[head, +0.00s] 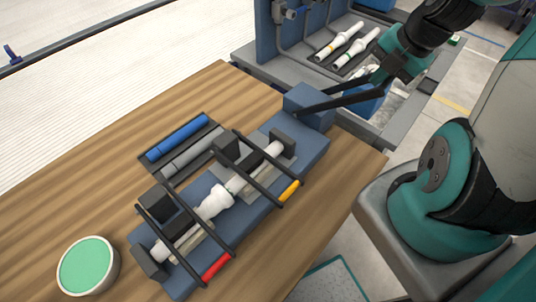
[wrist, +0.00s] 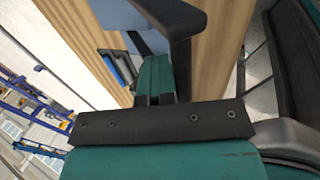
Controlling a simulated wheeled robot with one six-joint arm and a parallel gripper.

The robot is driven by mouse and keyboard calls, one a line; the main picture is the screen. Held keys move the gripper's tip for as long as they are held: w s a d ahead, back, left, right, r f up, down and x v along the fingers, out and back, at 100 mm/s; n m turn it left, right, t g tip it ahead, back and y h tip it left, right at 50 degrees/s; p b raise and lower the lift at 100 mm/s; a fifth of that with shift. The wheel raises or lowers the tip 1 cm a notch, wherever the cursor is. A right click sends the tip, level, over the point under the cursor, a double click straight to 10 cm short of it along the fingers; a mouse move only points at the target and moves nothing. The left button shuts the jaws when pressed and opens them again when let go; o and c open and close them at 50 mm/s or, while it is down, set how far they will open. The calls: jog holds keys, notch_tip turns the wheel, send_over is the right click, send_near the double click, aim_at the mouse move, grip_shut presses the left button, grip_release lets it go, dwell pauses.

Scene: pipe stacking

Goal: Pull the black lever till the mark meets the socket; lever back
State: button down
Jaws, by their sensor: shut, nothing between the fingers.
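The black lever (head: 345,100) extends right from the blue box at the far end of the blue fixture (head: 318,150). A white pipe (head: 262,164) and a white socket fitting (head: 215,203) lie in line in the fixture; I cannot make out the mark or the joint's exact gap. My gripper (head: 374,77) is shut and empty, just above the lever's outer end. In the wrist view, my teal fingers (wrist: 155,72) are together, and the black lever (wrist: 181,58) shows right beside them. I cannot tell if they touch it.
Black clamp bars with a red handle (head: 217,266) and a yellow handle (head: 289,190) cross the fixture. A tray with a blue tube (head: 177,138) and a grey tube (head: 192,153) lies behind it. A green-filled tub (head: 88,266) stands front left. A rack holds white pipes (head: 340,40).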

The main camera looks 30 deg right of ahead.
jog(key=shift+s+d+f+b, duration=0.15)
jog(key=shift+s+f+b, duration=0.3)
jog(key=shift+b, duration=0.25)
dwell(0.8)
jog(key=p+v, duration=0.2)
jog(key=v, duration=0.1)
jog(key=w+p+v, duration=0.1)
jog(key=p+v, duration=0.1)
jog(key=v, duration=0.1)
jog(key=p+v, duration=0.2)
jog(key=v, duration=0.1)
jog(key=shift+w+r, duration=0.15)
jog(key=shift+r, duration=0.05)
dwell(0.5)
jog(key=shift+a, duration=0.25)
